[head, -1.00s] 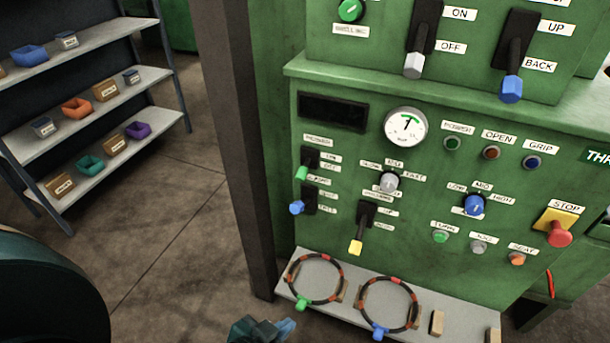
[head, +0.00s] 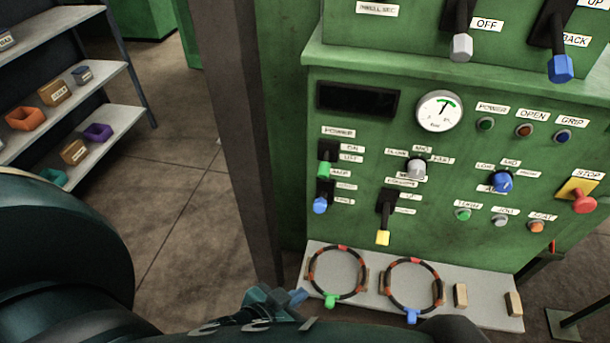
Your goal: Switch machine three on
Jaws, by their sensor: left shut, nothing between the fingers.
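The green machine (head: 285,190) fills the right side of the head view. Its front has a power lever with a green tip (head: 325,172), tip low in its black slot. Below it is a lever with a blue tip (head: 320,205), also low. A yellow-tipped lever (head: 383,238) points down. A green-lidded power lamp (head: 486,124) and a red stop button (head: 584,203) sit to the right. The display (head: 358,100) is dark. My left gripper (head: 292,298) is shut and empty, low in front of the machine, apart from the levers. My right gripper is not in view.
A pale shelf (head: 375,262) juts from the machine's foot, holding two ringed hoops (head: 336,247) and small wooden blocks. A brown post (head: 235,120) stands left of the machine. Racks with coloured bins (head: 55,92) stand at far left. My arm covers the lower left.

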